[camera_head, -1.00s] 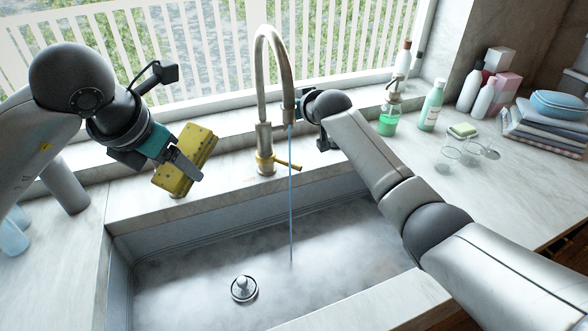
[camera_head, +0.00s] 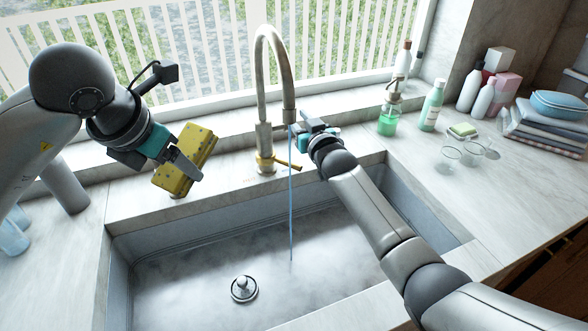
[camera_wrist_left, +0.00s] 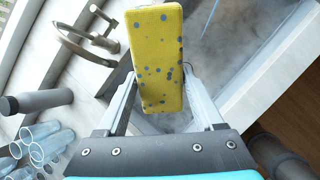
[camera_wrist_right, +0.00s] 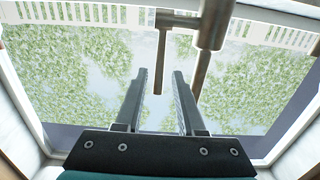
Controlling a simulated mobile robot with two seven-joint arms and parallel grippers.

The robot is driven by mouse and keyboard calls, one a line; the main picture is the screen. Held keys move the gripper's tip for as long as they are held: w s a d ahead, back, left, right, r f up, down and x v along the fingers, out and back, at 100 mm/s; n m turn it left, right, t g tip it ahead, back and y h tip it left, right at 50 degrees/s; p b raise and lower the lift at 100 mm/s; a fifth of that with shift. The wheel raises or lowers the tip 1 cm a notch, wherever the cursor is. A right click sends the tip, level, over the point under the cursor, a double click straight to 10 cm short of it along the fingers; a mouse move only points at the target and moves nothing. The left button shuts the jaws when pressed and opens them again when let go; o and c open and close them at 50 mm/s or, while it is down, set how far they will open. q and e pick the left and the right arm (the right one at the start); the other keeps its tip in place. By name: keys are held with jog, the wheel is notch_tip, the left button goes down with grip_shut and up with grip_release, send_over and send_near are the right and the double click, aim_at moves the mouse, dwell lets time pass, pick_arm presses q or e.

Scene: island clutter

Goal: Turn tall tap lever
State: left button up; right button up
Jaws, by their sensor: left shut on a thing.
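The tall tap (camera_head: 262,85) is a brushed metal gooseneck behind the sink, with a short brass lever (camera_head: 284,163) pointing right from its base. A thin water stream (camera_head: 291,200) falls from its spout. My right gripper (camera_head: 298,131) is just right of the tap, above the lever. In the right wrist view, its fingers (camera_wrist_right: 161,73) are open, and a thin metal rod of the tap (camera_wrist_right: 160,62) shows in line with the gap; I cannot tell contact. My left gripper (camera_head: 182,165) is shut on a yellow spotted sponge (camera_head: 187,150), also large in the left wrist view (camera_wrist_left: 157,60).
The sink (camera_head: 200,280) holds a round drain plug (camera_head: 244,289). A green soap bottle (camera_head: 388,122), a pale green bottle (camera_head: 432,105), glasses (camera_head: 447,160) and folded cloths (camera_head: 548,128) stand on the right counter. The window railing (camera_head: 200,45) is behind the tap.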

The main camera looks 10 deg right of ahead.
jog(key=shift+s+d+f+t, duration=0.1)
jog(key=shift+s+f+t, duration=0.65)
jog(key=shift+t, duration=0.45)
jog(key=shift+w, duration=0.1)
jog(key=shift+f, duration=0.1)
jog(key=shift+s+f+t+y, duration=0.3)
jog(key=shift+f+t, duration=0.1)
jog(key=shift+t, duration=0.2)
grip_shut()
jog(key=shift+w+r, duration=0.1)
dwell(0.7)
